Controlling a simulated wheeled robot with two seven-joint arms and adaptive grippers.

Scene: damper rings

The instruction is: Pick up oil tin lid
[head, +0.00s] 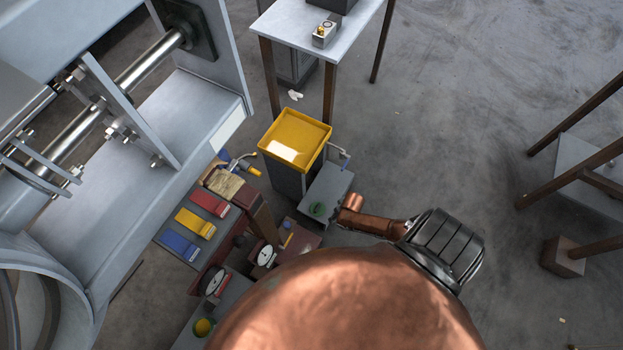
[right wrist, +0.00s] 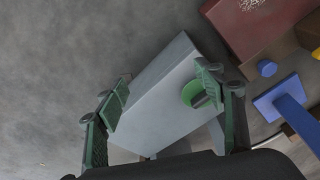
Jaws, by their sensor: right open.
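A small round green piece (head: 317,209), which may be the oil tin lid, sits on a pale grey box-like surface (head: 333,181). In the right wrist view the green piece (right wrist: 190,92) looks like a ring or cup on the grey top (right wrist: 160,98), with a dark part beside it. My right gripper (right wrist: 165,102) has its green-padded fingers spread apart over the grey top, with nothing held. The right finger partly overlaps the green piece; I cannot tell if they touch. In the head view my right gripper cannot be made out. My left gripper is not in view.
A yellow tray (head: 299,126) stands beside the grey box. Red (head: 209,203), yellow (head: 195,223) and blue (head: 179,246) pieces lie on a bench to the left. A blue part (right wrist: 287,107) and a dark red surface (right wrist: 248,25) flank the grey top.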

